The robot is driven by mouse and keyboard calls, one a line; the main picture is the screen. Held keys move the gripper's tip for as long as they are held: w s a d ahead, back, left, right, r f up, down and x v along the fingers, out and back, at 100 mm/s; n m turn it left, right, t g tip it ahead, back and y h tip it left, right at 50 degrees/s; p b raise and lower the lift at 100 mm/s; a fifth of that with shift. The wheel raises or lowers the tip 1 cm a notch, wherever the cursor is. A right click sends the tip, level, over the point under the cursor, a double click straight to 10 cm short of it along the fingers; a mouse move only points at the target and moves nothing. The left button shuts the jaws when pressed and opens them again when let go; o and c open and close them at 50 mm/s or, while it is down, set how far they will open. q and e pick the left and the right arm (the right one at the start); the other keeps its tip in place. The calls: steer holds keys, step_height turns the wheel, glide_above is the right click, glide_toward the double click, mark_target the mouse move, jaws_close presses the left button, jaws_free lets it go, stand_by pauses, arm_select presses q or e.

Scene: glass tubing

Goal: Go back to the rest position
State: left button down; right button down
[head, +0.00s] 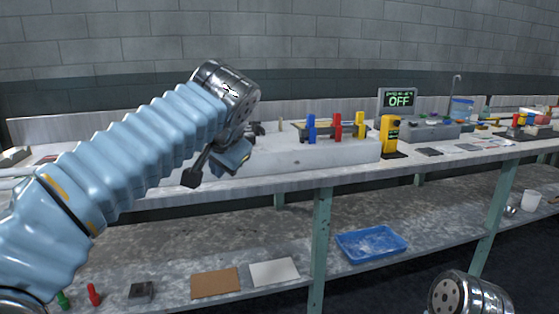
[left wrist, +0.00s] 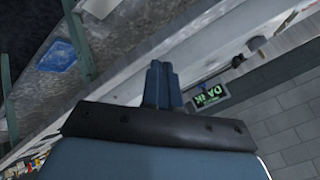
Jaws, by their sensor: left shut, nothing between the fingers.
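My left arm comes in from the left in the head view, in a pale blue ribbed sleeve. Its gripper (head: 232,156) is partly hidden behind the metal wrist and hangs in front of the bench's long pale block. In the left wrist view the two blue fingers (left wrist: 160,84) are together with nothing between them. Of my right arm only a metal joint shows at the bottom right of the head view; its gripper is out of the frame.
The workbench (head: 450,160) carries a rack with blue, red and yellow posts (head: 337,127), a yellow device (head: 390,135) and a display reading OFF (head: 398,100). The lower shelf holds a blue tray (head: 371,244), a brown board (head: 215,283) and a white sheet (head: 274,272).

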arm_select(q)
steer(key=w+d+f+m+g+h, duration=0.1)
steer(key=w+d+f+g, duration=0.15)
steer(key=f, duration=1.15)
steer(key=w+d+f+m+g+h, duration=0.1)
steer(key=w+d+f+h, duration=0.15)
steer(key=f, duration=1.15)
steer(key=s+f+n+g, duration=0.1)
steer(key=s+f+g, duration=0.15)
steer(key=f, duration=1.15)
steer(key=s+a+f+n+g+h, duration=0.1)
steer(key=s+a+f+n+h, duration=0.2)
steer(key=s+f, duration=1.9)
steer(key=s+n, duration=0.3)
steer(key=n, duration=0.1)
steer(key=shift+a+f+n+g+h, duration=0.15)
steer(key=shift+a+n+g+h, duration=0.15)
steer(key=shift+a+n+h, duration=0.1)
